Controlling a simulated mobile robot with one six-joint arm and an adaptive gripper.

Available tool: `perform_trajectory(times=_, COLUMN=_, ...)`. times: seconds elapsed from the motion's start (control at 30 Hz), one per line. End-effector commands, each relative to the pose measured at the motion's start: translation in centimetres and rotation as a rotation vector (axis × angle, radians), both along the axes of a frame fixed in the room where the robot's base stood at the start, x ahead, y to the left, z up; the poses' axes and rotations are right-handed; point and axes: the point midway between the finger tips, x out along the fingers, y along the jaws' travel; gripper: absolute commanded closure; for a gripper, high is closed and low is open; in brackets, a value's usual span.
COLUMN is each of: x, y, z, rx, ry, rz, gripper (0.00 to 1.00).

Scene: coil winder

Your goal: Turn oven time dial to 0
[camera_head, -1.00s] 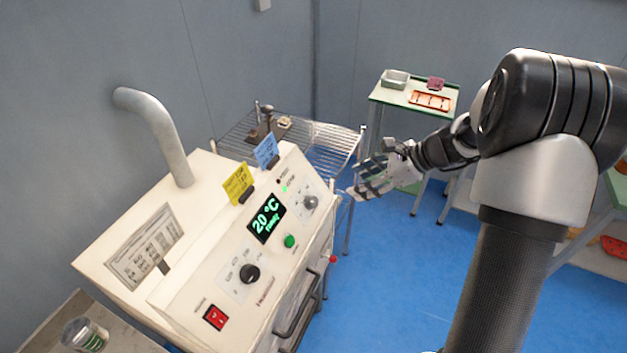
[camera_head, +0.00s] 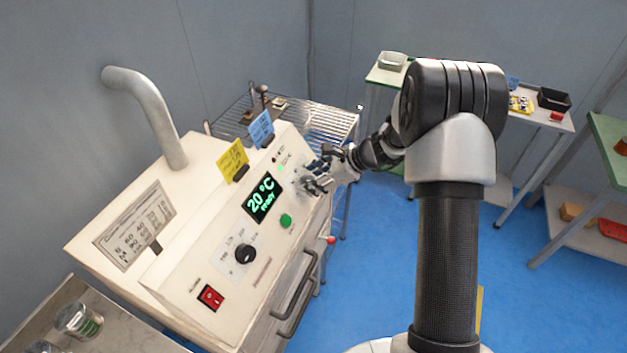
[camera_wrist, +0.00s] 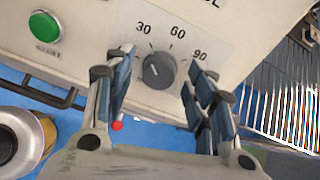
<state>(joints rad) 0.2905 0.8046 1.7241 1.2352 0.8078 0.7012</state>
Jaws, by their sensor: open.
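The oven (camera_head: 190,270) is a cream box with a sloped control panel, at the left in the head view. Its time dial (camera_wrist: 158,70) is a grey knob with marks 30, 60 and 90 around it in the wrist view. My gripper (camera_head: 312,178) is in front of the dial in the head view and hides most of it there. In the wrist view my gripper (camera_wrist: 157,82) is open, with one finger on each side of the dial and gaps between. Whether the fingers touch the panel cannot be told. The dial's 0 mark is not visible.
The panel also has a green button (camera_head: 286,220), a black dial (camera_head: 244,254), a red switch (camera_head: 210,297) and a display (camera_head: 262,196) reading 20 °C. A door handle (camera_head: 296,300) juts out below. A wire rack (camera_head: 325,122) stands behind the oven.

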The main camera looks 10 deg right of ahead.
Motion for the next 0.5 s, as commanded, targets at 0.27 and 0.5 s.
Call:
perform_trajectory(times=0.27, x=0.21, y=0.34, z=-0.38, rx=0.0, ry=0.0, rz=0.0, gripper=0.49)
perform_trajectory(times=0.5, x=0.19, y=0.33, z=-0.37, rx=0.0, ry=0.0, rz=0.0, gripper=0.59)
